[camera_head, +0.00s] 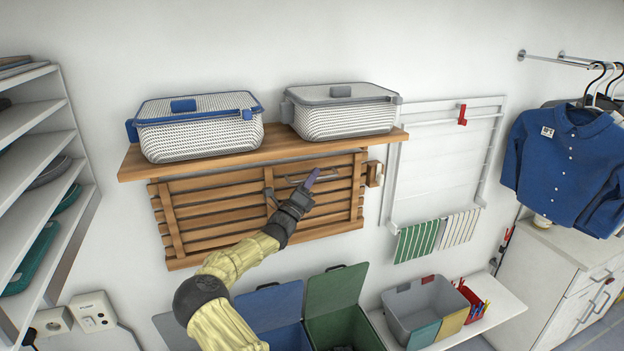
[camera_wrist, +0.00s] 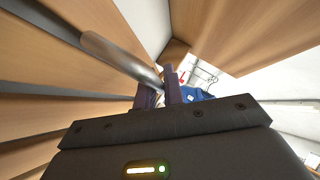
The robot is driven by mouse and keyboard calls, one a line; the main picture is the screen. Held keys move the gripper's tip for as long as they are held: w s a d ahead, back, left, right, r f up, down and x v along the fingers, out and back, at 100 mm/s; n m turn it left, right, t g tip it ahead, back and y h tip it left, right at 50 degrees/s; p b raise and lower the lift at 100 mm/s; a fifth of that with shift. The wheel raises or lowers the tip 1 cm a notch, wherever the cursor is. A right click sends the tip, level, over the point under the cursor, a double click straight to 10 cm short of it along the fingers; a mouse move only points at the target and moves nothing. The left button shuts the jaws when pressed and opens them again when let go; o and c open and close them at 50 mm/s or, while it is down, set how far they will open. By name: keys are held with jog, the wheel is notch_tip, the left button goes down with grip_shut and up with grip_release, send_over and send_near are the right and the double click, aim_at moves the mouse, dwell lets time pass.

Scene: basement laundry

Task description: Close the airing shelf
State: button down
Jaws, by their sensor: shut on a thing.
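The airing shelf is a slatted wooden panel (camera_head: 215,211) below a fixed wooden wall shelf (camera_head: 262,154) in the head view. It hangs low, close to the wall; its exact tilt is hard to tell. My gripper (camera_head: 311,180) is at the upper middle-right of the panel, shut on its metal handle bar. In the wrist view the bar (camera_wrist: 120,56) runs from upper left to my two fingers (camera_wrist: 162,92), with wooden slats (camera_wrist: 50,85) on the left. The fingers hide the gripped part of the bar.
A blue-rimmed basket (camera_head: 200,135) and a grey-rimmed basket (camera_head: 345,117) stand on the fixed shelf. A small wooden block (camera_head: 375,173) is on the wall right of the panel. A white drying rack (camera_head: 440,165) hangs further right. Open-lidded bins (camera_head: 338,300) stand below.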

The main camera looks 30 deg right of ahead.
jog(key=c, duration=1.5)
grip_release()
jog(key=shift+w+f, duration=0.1)
jog(key=shift+a, duration=0.1)
jog(key=shift+a+f, duration=0.1)
jog(key=shift+a+f, duration=0.15)
jog(key=b+v, duration=0.7)
jog(key=v, duration=0.9)
jog(key=shift+s+a+b, duration=0.25)
jog(key=shift+s+b, duration=0.1)
jog(key=shift+s, duration=0.1)
